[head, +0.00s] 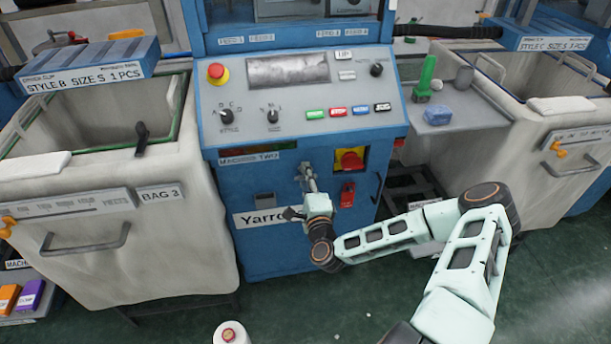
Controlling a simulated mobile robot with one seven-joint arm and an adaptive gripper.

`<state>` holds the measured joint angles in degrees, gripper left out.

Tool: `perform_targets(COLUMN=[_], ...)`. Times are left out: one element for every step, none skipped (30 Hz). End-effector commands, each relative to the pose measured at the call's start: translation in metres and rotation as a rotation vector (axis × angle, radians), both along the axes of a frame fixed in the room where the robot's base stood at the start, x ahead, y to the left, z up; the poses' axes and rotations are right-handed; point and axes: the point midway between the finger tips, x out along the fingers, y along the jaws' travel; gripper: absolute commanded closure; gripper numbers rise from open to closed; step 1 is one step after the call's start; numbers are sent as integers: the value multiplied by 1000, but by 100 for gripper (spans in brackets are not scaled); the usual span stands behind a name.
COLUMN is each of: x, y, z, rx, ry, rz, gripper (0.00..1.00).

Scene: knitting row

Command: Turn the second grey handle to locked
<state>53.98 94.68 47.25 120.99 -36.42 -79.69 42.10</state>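The blue cabinet of machine two (225,172) stands in the middle of the head view, below a sloped control panel. My gripper (307,172) is at the cabinet's front, left of a red rotary switch (351,160) on a yellow plate. Its fingers point up and toward the cabinet face. They are small here, so I cannot tell whether they are open or shut, or touching anything. No grey handle shows clearly; my gripper and wrist cover part of the cabinet front. A small grey fitting (264,200) sits left of my gripper.
A red padlock-like piece (347,195) hangs under the switch. A dark curved handle (377,187) is at the cabinet's right edge. Large bins stand left (110,270) and right (545,125).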

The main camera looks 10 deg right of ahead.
Motion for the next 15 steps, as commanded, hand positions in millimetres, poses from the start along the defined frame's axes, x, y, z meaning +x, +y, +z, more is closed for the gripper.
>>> perform_targets(x=[0,0,0,0,0,0,0,0,0,0,0,0,0,0,0], y=[0,0,0,0,0,0,0,0,0,0,0,0,0,0,0], z=[0,0,0,0,0,0,0,0,0,0,0,0,0,0,0], rx=[0,0,0,0,0,0,0,0,0,0,0,0,0,0,0], ry=[0,0,0,0,0,0,0,0,0,0,0,0,-1,-1,-1], rz=[0,0,0,0,0,0,0,0,0,0,0,0,0,0,0], gripper=[73,73,76,79,82,87,90,94,98,100,100,100,100,100,100])
